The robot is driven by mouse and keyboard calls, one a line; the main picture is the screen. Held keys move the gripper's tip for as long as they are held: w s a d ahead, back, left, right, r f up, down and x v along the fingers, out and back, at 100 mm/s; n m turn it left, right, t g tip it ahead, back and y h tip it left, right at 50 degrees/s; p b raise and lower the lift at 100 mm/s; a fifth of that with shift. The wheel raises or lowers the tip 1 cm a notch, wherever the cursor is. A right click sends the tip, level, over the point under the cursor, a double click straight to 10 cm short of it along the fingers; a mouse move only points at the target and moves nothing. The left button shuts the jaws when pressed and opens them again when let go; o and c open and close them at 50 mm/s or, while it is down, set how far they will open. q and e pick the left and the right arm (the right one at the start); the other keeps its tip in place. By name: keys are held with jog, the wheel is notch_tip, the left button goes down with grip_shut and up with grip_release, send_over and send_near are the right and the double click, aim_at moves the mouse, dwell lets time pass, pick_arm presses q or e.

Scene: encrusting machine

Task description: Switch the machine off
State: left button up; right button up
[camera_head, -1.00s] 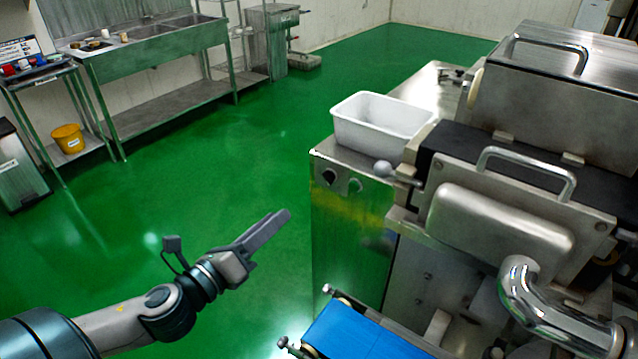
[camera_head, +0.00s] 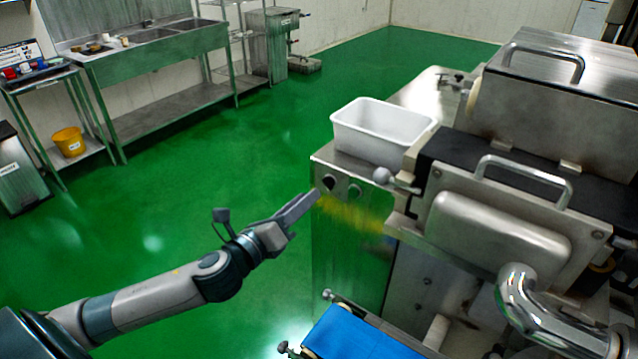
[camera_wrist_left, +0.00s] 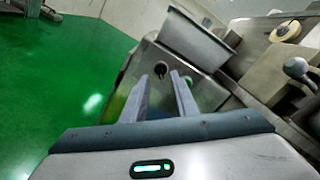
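The steel encrusting machine (camera_head: 500,225) fills the right side of the head view. Its corner panel has a dark rotary knob (camera_head: 328,183) and a second round control (camera_head: 354,191) to the right of it. My left gripper (camera_head: 314,196) is just in front of this panel, its fingertips close to the dark knob. In the left wrist view, the two fingers of the left gripper (camera_wrist_left: 162,80) are apart with nothing between them. The dark knob (camera_wrist_left: 160,69) shows just beyond the gap. I cannot tell whether the fingers touch the panel. My right gripper is not in view.
A white bin (camera_head: 380,132) stands on the machine top behind the panel. A ball-ended lever (camera_head: 382,175) sticks out right of the controls. A blue conveyor belt (camera_head: 355,335) lies below. The green floor (camera_head: 220,150) to the left is clear.

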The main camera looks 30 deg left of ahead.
aim_at(324, 183)
pick_arm(q)
jog(key=w, duration=0.1)
jog(key=w+p, duration=0.1)
jog(key=w, duration=0.2)
jog(key=shift+w+d+r, duration=0.1)
jog(key=shift+w+d, duration=0.2)
jog(key=shift+d, duration=0.05)
jog(key=shift+w+d+p, duration=0.1)
jog(key=shift+w+p, duration=0.2)
jog(key=shift+w, duration=0.45)
grip_shut()
